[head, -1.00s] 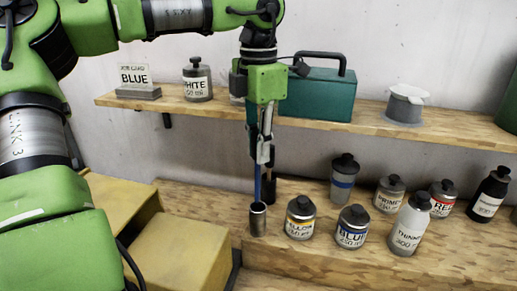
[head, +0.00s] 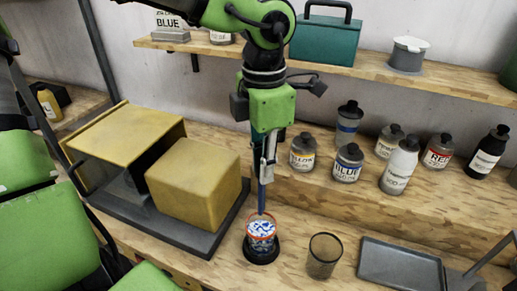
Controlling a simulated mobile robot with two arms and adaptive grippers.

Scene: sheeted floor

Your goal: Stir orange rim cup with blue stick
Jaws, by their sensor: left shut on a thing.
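The orange rim cup (head: 262,238) stands on a round black base on the wooden bench, low in the middle of the head view. Blue and white contents show inside its rim. My left gripper (head: 268,172) is above the cup, pointing down, shut on the blue stick (head: 262,198). The stick is near upright and its lower end reaches the cup's opening. Its tip is hidden or too small to make out. My right gripper does not show.
A dark mesh cup (head: 323,257) stands close to the right of the orange rim cup. A grey tray (head: 400,262) lies further right. A yellow block (head: 195,183) is at left. Paint bottles, among them the blue one (head: 347,163), stand behind on a raised step.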

